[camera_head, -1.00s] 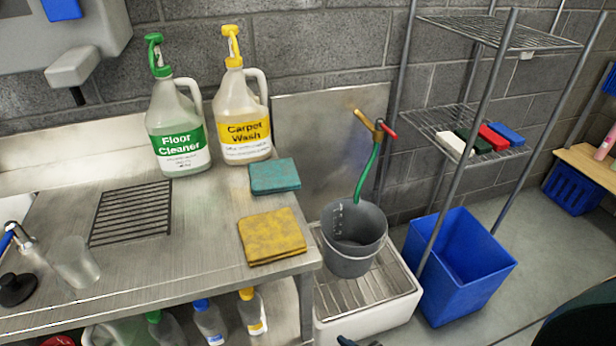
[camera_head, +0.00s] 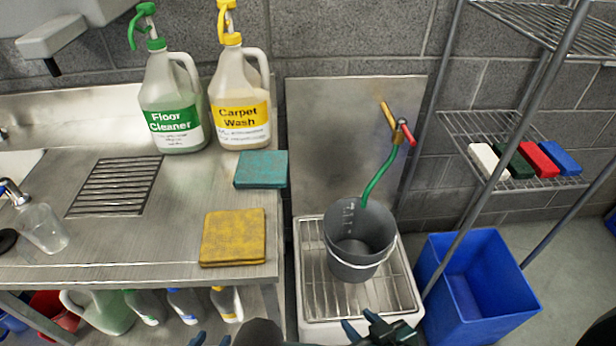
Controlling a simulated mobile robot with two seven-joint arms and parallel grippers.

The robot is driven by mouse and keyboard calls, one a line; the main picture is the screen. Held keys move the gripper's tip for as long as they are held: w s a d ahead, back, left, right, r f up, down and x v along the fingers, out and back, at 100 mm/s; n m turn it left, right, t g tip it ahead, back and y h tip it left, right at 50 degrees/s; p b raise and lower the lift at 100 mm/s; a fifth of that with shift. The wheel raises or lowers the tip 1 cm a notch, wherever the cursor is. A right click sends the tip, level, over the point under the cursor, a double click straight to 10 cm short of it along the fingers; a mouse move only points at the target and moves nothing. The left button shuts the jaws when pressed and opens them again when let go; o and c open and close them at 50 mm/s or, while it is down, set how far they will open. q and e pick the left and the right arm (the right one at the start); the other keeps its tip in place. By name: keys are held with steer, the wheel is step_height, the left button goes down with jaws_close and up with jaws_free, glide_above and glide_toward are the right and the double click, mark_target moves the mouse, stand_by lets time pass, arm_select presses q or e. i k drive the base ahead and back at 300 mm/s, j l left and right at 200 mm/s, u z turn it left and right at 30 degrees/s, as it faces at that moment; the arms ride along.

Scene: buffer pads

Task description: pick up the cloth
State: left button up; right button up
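Two folded cloths lie flat on the steel counter in the head view. The yellow cloth (camera_head: 233,237) is near the counter's front right corner. The teal cloth (camera_head: 261,169) lies behind it at the right edge, below the Carpet Wash bottle. My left gripper (camera_head: 211,340) barely shows at the bottom edge, in front of the counter and below the yellow cloth; its tips look apart. Neither gripper touches a cloth.
Floor Cleaner (camera_head: 173,106) and Carpet Wash (camera_head: 241,104) bottles stand at the counter's back. A grey bucket (camera_head: 358,240) and a blue bin (camera_head: 477,285) stand to the right.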

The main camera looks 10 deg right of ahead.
mark_target(255, 169)
steer(key=i+l, duration=0.1)
steer(key=l, duration=0.35)
steer(key=i+l, duration=0.1)
steer(key=l, duration=0.85)
steer(key=i+l, duration=0.15)
steer(key=l, duration=0.35)
